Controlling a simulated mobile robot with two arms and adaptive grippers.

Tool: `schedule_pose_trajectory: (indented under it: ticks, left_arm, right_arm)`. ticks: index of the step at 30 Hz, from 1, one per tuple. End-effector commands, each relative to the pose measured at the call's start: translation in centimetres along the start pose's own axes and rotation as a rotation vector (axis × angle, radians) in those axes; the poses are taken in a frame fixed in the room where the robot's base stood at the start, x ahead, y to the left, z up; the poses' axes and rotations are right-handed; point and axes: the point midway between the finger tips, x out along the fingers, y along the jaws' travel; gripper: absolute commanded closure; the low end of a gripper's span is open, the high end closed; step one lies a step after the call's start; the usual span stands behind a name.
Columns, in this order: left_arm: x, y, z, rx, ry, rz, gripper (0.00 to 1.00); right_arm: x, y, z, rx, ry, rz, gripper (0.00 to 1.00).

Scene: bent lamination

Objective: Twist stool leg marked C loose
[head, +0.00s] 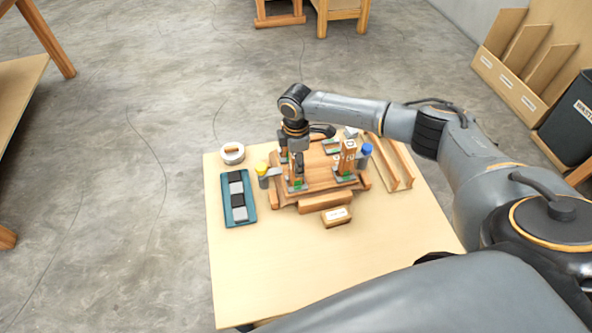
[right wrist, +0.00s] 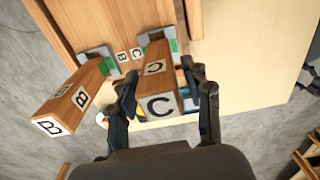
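The stool leg marked C (right wrist: 155,66) is a square wooden post with a white end plate bearing a black C. It stands in a grey and green bracket on the wooden seat (right wrist: 72,18). My right gripper (right wrist: 168,104) has one finger on each side of the leg's end, with gaps visible, so it looks open around it. The leg marked B (right wrist: 75,95) stands to its left. In the head view my right gripper (head: 299,168) points down over the left part of the stool seat (head: 320,187) and largely hides leg C. My left gripper is not in view.
Other upright legs (head: 346,158) stand on the seat's right. A blue-capped bottle (head: 365,155), yellow-capped bottle (head: 262,174), tape roll (head: 232,153), teal tray (head: 224,200) and labelled wooden block (head: 337,217) surround the stool. The table's front (head: 270,270) is clear.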

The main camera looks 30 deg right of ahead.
Motion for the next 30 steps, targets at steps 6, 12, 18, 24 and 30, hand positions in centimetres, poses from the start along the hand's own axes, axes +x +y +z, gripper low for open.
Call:
schedule_pose_trajectory:
  ticks: [6, 12, 18, 24, 30]
  left_arm:
    - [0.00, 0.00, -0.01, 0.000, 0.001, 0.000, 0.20]
    - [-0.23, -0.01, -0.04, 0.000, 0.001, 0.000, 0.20]
    - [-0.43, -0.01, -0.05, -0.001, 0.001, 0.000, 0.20]
    - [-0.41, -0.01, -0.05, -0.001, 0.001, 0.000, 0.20]
    - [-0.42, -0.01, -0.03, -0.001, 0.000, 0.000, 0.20]
  right_arm:
    - [0.01, -0.02, -0.01, 0.000, 0.000, 0.000, 1.00]
    - [-0.07, -0.02, -0.02, -0.077, 0.000, -0.001, 1.00]
    - [0.00, -0.05, -0.01, -0.284, 0.000, -0.001, 1.00]
    - [0.03, -0.04, -0.01, -0.317, 0.000, -0.001, 1.00]
    - [0.02, -0.04, -0.02, -0.321, 0.000, -0.001, 1.00]
